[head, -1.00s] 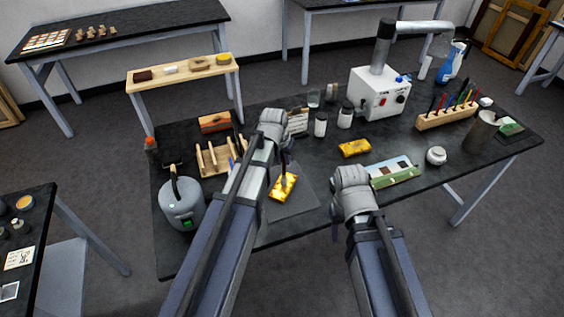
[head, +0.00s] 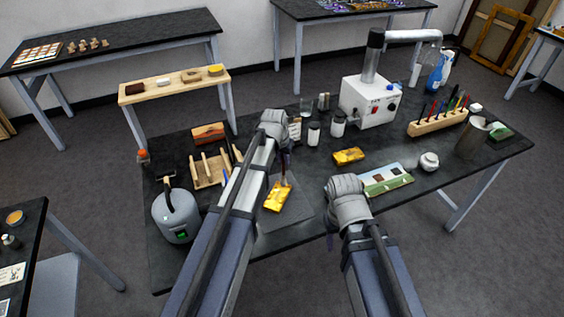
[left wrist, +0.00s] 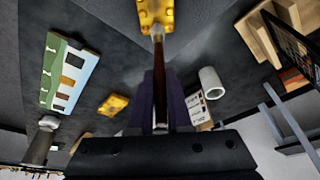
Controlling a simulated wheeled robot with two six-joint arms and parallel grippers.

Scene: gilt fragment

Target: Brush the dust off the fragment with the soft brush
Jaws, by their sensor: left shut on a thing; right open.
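A gilt fragment (head: 277,199) lies on a grey mat (head: 296,217) near the table's front edge. My left gripper (head: 285,150) is above the far side of the fragment. It is shut on the soft brush (head: 284,177), whose bristles point down at the fragment's far end. In the left wrist view the brush (left wrist: 158,70) runs from between the fingers to the fragment (left wrist: 154,14), with its tip at the edge; I cannot tell if it touches. My right gripper (head: 331,241) is open and empty, near the front edge; its fingers are mostly hidden behind the wrist.
A second gilt piece (head: 348,156) lies to the right, near a green-edged painted panel (head: 386,180). A wooden rack (head: 211,169) and a grey canister (head: 177,216) stand at left. Jars (head: 338,126) and a white extractor box (head: 368,101) stand behind.

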